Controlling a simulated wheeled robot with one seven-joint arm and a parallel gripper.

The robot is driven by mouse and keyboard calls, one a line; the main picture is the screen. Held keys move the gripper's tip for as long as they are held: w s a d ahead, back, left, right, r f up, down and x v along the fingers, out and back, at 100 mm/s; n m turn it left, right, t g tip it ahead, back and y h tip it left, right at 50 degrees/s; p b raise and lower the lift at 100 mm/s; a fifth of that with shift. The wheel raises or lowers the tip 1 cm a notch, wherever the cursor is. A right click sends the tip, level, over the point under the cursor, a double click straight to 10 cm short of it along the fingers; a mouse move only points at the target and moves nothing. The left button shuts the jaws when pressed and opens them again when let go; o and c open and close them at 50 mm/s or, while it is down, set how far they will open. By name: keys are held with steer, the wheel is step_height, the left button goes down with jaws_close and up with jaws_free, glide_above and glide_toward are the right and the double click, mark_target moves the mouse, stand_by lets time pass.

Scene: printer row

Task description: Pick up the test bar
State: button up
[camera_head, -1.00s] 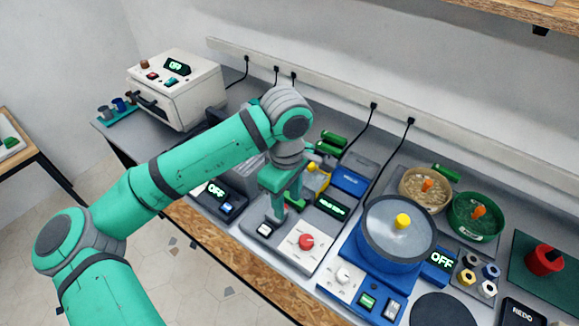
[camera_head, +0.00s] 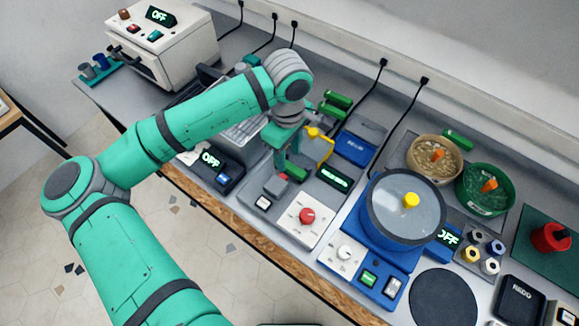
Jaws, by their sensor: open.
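My gripper (camera_head: 283,160) is open and points down over the grey machine (camera_head: 271,208) with the red knob, in the middle of the bench. A short dark green bar (camera_head: 297,173) lies on that machine just right of and below the fingers. It may be the test bar, and part of it is hidden by the gripper. I cannot tell whether a finger touches it. Two more green bars (camera_head: 336,100) lie behind, near the wall, and another green bar (camera_head: 458,139) lies farther right.
A yellow lever (camera_head: 319,146) and a blue box (camera_head: 356,149) stand close right of the gripper. A blue machine with a lidded round pot (camera_head: 403,207) is to the right, with a tan bowl (camera_head: 433,158) and a green bowl (camera_head: 484,189) beyond. A white oven (camera_head: 163,44) is back left.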

mark_target(288, 164)
steer(key=shift+w+a+f, duration=0.1)
steer(key=shift+w+f, duration=0.05)
steer(key=shift+f, duration=1)
steer(key=shift+w+f, duration=0.1)
steer(key=shift+f, duration=1)
jaws_close()
steer(key=shift+r, duration=0.1)
